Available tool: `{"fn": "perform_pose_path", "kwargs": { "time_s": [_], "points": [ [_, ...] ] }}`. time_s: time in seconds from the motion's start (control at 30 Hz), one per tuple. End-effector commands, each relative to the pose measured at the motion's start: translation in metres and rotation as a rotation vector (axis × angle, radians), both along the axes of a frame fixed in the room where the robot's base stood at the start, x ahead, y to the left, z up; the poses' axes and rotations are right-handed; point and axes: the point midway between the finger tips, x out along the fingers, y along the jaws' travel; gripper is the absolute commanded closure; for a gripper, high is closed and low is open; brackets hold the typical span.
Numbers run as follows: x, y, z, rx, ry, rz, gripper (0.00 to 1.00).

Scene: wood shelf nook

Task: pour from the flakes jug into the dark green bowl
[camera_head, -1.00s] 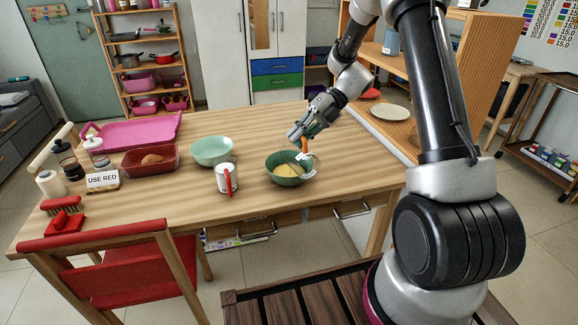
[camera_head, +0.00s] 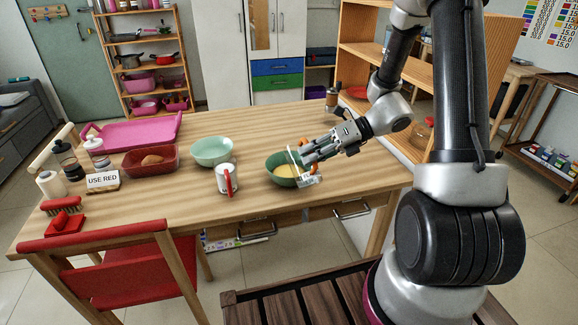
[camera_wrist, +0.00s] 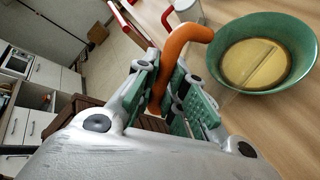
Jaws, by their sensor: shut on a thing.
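The dark green bowl (camera_head: 271,168) stands on the table below and left of my gripper (camera_head: 308,156). It also shows at the upper right of the wrist view (camera_wrist: 301,35), with a flat yellow layer inside. My gripper is shut on the orange handle (camera_wrist: 178,48) of a clear jug, held at the bowl's right side. The jug's pale label (camera_head: 311,181) shows low at the bowl's right front rim; its wording is too small to read. The jug is tilted, but its clear body is hard to make out. I cannot tell whether anything is flowing from it.
A red and white mug (camera_head: 224,180) stands left of the bowl, and a pale green bowl (camera_head: 212,150) behind it. A red dish (camera_head: 135,168), a pink tray (camera_head: 160,124) and a "USE RED" sign (camera_head: 103,180) are farther left. The front right of the table is clear.

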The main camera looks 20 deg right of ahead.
Motion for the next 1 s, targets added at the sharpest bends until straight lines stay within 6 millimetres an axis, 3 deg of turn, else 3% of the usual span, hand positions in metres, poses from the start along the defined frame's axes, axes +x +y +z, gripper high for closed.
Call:
{"fn": "perform_pose_path", "kwargs": {
  "time_s": [0.47,1.0],
  "points": [
    [-0.022,-0.004,-0.013,0.069,-0.396,-0.003,1.0],
    [-0.056,-0.009,-0.046,0.138,-0.819,-0.002,1.0]
  ]
}}
